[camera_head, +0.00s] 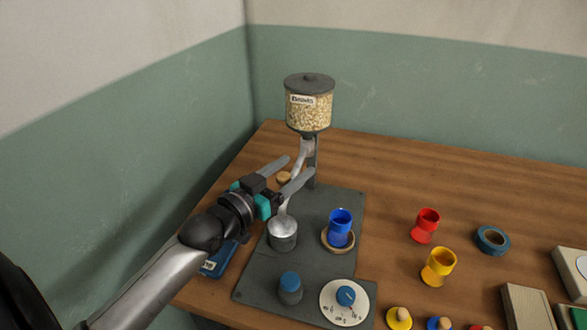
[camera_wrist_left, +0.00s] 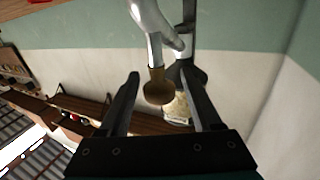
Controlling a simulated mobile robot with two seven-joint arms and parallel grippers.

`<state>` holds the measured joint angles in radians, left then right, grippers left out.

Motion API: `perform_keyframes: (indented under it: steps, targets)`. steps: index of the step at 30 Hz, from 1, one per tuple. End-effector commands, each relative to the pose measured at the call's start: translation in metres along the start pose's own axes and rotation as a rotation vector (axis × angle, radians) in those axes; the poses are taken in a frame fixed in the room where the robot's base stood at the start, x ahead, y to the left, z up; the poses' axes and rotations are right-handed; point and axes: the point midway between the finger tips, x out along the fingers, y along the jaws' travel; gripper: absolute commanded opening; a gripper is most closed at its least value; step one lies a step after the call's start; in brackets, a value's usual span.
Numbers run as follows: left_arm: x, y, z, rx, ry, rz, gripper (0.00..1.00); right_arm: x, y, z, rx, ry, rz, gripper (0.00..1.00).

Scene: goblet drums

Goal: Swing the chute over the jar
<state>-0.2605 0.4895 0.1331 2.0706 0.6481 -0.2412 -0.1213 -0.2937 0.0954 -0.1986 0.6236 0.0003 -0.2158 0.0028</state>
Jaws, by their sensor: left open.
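The silver chute (camera_head: 299,160) slopes down from under a clear hopper (camera_head: 309,108) of pale grains, and its lower end is over a grey metal pot (camera_head: 283,236). A blue goblet-shaped vessel (camera_head: 340,226), perhaps the jar, stands upright to the right in a tan ring (camera_head: 338,248). My left gripper (camera_head: 300,166) is open at the chute, with its fingers either side of a wooden knob (camera_head: 284,177). In the left wrist view the knob (camera_wrist_left: 158,90) shows between the fingers (camera_wrist_left: 158,72); contact cannot be told. My right gripper is out of view.
A dark base plate (camera_head: 262,276) carries a blue-topped grey piece (camera_head: 290,289) and a white dial (camera_head: 345,302). Red (camera_head: 426,225) and yellow (camera_head: 439,266) goblets and a blue tape roll (camera_head: 492,240) are to the right. The back right of the table is clear.

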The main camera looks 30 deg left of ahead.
Motion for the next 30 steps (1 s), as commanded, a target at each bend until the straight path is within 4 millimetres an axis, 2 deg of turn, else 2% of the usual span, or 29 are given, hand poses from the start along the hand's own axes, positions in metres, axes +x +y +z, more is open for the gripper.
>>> perform_keyframes:
  steps: [6, 14, 30]
  targets:
    - [0.0086, 0.0, 0.0001, 0.001, -0.001, 0.0, 0.65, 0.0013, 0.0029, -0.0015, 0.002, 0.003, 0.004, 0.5]
    - [0.009, 0.0001, -0.0001, 0.001, -0.001, 0.0, 0.65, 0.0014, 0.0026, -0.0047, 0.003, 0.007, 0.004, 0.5]
    - [0.0087, 0.0, -0.0002, 0.001, -0.001, 0.0, 0.05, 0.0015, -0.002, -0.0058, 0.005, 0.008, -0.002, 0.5]
